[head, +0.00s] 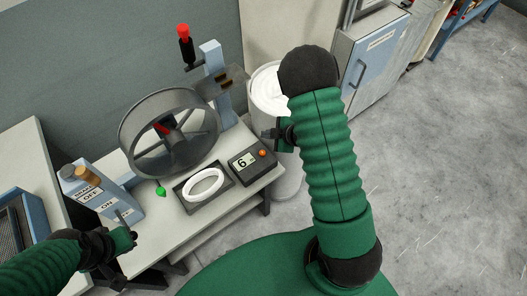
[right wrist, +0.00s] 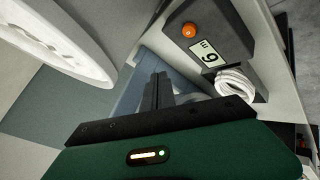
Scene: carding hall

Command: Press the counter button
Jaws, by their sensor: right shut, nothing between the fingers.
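The counter (head: 245,163) is a small dark box at the right end of the pale table, with a display showing 6. Its round orange button (head: 262,153) is on its right side. In the right wrist view the counter (right wrist: 223,22) appears turned around, with the orange button (right wrist: 189,31) in plain sight. My right gripper (head: 269,134) is shut and empty, a little behind the button and apart from it. Its closed fingers (right wrist: 158,88) show in the right wrist view. My left gripper (head: 132,237) is at the table's front left; its jaws are unclear.
A white ring (head: 205,184) lies on a dark tray beside the counter. A grey drum (head: 133,137) stands behind it. A white can (head: 262,88) stands behind my right arm. Floor at right is clear.

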